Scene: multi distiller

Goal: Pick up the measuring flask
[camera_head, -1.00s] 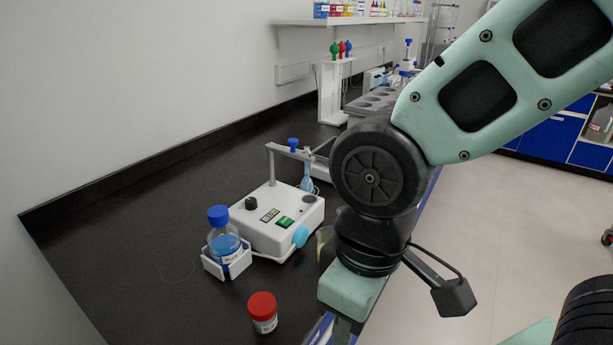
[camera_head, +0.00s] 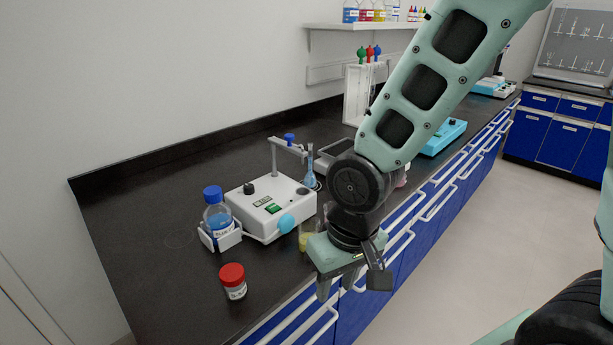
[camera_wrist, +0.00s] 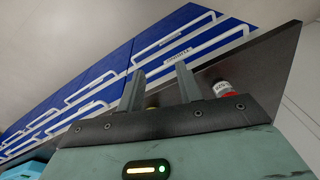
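A narrow-necked glass flask with blue liquid (camera_head: 310,176), which looks like the measuring flask, stands behind the white device on the black bench. My gripper (camera_head: 335,287) hangs at the bench's front edge, well in front of the flask and apart from it. In the wrist view the two fingers of my gripper (camera_wrist: 160,88) stand apart with nothing between them, so it is open and empty. The flask cannot be made out in the wrist view.
The white device (camera_head: 270,208) has a stand arm above it. A blue-capped bottle (camera_head: 218,217), a red-lidded jar (camera_head: 233,282) and a glass with yellow liquid (camera_head: 305,240) stand nearby. Blue drawers with white handles (camera_head: 400,235) line the bench front. The left bench top is clear.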

